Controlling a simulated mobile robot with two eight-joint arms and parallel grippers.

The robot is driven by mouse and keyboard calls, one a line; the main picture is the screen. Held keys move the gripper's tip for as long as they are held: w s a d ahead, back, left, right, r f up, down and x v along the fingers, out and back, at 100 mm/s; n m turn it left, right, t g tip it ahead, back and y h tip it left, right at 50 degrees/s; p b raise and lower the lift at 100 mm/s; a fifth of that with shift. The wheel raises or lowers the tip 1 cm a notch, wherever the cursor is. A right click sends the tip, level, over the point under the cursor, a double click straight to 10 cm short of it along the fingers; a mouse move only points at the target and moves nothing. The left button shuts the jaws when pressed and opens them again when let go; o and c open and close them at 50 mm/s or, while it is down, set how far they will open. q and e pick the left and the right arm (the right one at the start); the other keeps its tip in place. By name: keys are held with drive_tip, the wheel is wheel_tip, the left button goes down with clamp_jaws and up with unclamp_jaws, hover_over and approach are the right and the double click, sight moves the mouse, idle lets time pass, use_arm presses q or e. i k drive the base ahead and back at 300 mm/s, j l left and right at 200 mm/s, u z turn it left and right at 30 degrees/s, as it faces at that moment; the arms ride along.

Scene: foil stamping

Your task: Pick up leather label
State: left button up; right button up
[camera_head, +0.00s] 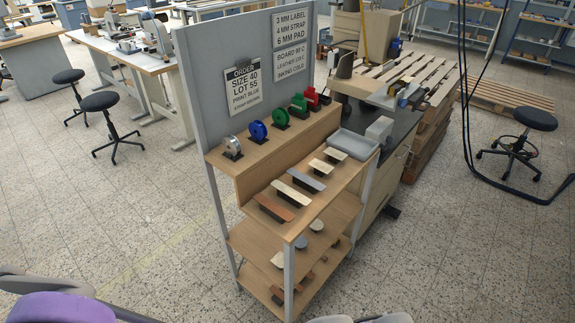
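Several flat pieces lie in a row on the wooden shelf rack's upper front shelf (337,186): a brown strip (274,208), a long cream strip (291,194), a grey-blue strip (305,180) and two shorter cream pieces (320,167) (333,155). Smaller light pieces (316,226) and brown ones lie on the lower shelves. I cannot tell which piece is the leather label. Only grey and purple parts of my own arms show at the bottom edge. Neither gripper is in view.
Coloured wheels, including a blue one (258,131), stand on the raised ledge. A grey tray (352,144) sits at the shelf's right end. An order sheet (243,86) hangs on the back panel. A black stool (518,135) stands right. The floor in front is clear.

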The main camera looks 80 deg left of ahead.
sight(318, 164)
drive_tip(key=i+u, duration=0.15)
drive_tip(key=u, duration=0.25)
drive_tip(key=i+j+u, duration=0.1)
drive_tip(key=u, duration=0.35)
drive_tip(key=i+u, duration=0.2)
drive_tip(key=u, duration=0.2)
drive_tip(key=i+l+u, duration=0.1)
drive_tip(key=u, duration=0.3)
drive_tip(key=i+u, duration=0.15)
drive_tip(key=u, duration=0.25)
drive_tip(key=i+u, duration=0.15)
drive_tip(key=u, duration=0.25)
drive_tip(key=i+u, duration=0.1)
drive_tip(key=u, duration=0.35)
drive_tip(key=i+l+u, duration=0.15)
drive_tip(key=u, duration=0.25)
drive_tip(key=i+l+u, duration=0.25)
drive_tip(key=u, duration=0.15)
